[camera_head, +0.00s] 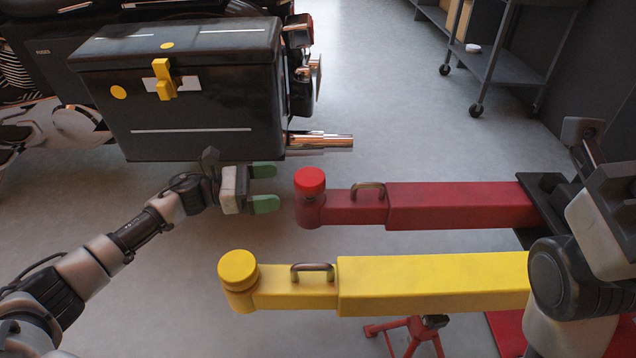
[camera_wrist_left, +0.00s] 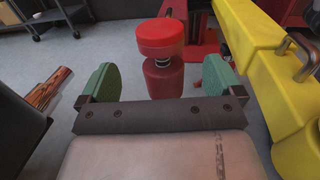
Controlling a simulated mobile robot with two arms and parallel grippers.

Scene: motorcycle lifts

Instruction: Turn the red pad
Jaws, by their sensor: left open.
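The red pad (camera_head: 310,180) is a round disc on top of the free end of the red lift arm (camera_head: 450,205). My left gripper (camera_head: 265,187) is open, with green fingertips, just left of the pad and apart from it. In the left wrist view the red pad (camera_wrist_left: 161,38) stands ahead, between the two open fingers (camera_wrist_left: 160,88) and beyond their tips. A short threaded stem shows under the pad there. My right arm is at the right edge of the head view, and its fingertips cannot be made out clearly.
A yellow lift arm (camera_head: 430,282) with a yellow pad (camera_head: 238,268) runs parallel in front. A motorcycle with a black case (camera_head: 190,105) and exhaust pipe (camera_head: 320,141) stands behind my left gripper. A red stand (camera_head: 405,335) is near the bottom. A wheeled cart (camera_head: 490,65) is far back.

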